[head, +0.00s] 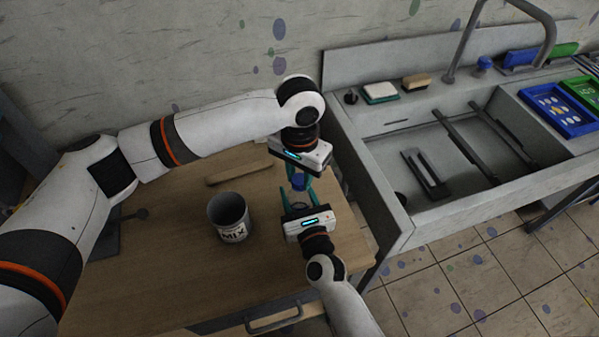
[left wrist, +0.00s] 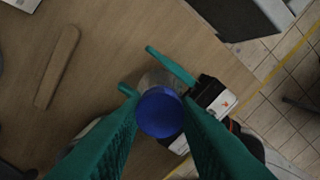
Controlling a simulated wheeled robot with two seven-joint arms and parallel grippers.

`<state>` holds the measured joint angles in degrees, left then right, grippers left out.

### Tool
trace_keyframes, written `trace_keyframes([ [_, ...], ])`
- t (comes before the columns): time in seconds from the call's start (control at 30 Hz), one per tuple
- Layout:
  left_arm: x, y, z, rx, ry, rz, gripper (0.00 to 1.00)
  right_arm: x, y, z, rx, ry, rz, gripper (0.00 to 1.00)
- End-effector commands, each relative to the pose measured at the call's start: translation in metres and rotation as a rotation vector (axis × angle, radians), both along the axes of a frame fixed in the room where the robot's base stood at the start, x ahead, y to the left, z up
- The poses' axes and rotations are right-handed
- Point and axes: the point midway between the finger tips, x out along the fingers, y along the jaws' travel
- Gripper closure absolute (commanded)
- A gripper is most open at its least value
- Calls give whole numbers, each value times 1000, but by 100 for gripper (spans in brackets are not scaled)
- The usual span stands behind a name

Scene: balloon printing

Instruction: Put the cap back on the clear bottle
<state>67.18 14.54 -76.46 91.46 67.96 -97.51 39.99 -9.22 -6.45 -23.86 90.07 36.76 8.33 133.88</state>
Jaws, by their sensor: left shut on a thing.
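The blue cap (head: 298,182) is between the fingertips of my left gripper (head: 299,184), which is shut on it. In the left wrist view the cap (left wrist: 160,112) is a round blue disc between the teal fingers. The clear bottle (left wrist: 153,79) shows as a pale rounded shape just below and partly behind the cap. My right gripper (head: 293,204) reaches in from the near side, and its teal fingers lie on both sides of the bottle, seemingly shut on it. Whether the cap touches the bottle's neck is hidden.
A metal can marked MIX (head: 229,217) stands on the wooden table (head: 180,265), left of the grippers. A flat wooden stick (head: 239,173) lies behind it. A grey sink (head: 440,165) adjoins on the right, with blue and green trays (head: 558,108) beyond.

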Motion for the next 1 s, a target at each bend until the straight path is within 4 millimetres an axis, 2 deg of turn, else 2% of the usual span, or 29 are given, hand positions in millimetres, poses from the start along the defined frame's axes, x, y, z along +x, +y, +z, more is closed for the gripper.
trace_keyframes([
  [0.8,1,0,-1,2,-2,-1773,98,0,0,0,0,0,-1,100],
  [0.93,1,0,-1,2,-2,-1987,98,0,0,0,0,0,-1,100],
  [1.0,1,0,-1,2,-2,-1986,98,0,0,0,0,0,0,100],
])
